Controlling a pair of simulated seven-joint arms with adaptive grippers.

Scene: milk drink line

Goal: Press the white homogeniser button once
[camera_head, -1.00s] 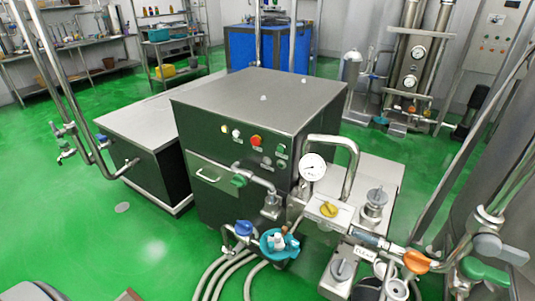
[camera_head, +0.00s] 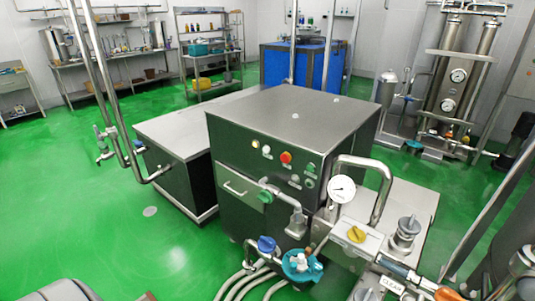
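The homogeniser (camera_head: 290,115) is a dark grey steel cabinet in the middle of the head view. Its front panel carries a row of small round controls. A white button (camera_head: 266,151) sits between a pale yellowish lamp (camera_head: 255,144) at its left and a red button (camera_head: 286,157) at its right. A green control (camera_head: 311,168) is farther right, with more small controls below. Nothing covers the white button. Whether it is pressed in is too small to tell. Neither of my grippers is in view.
A pipe with a green handle (camera_head: 266,196) stands before the panel. A pressure gauge (camera_head: 341,189), yellow knob (camera_head: 355,234) and orange handle (camera_head: 449,294) are right of it. Green floor (camera_head: 90,220) is free at left.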

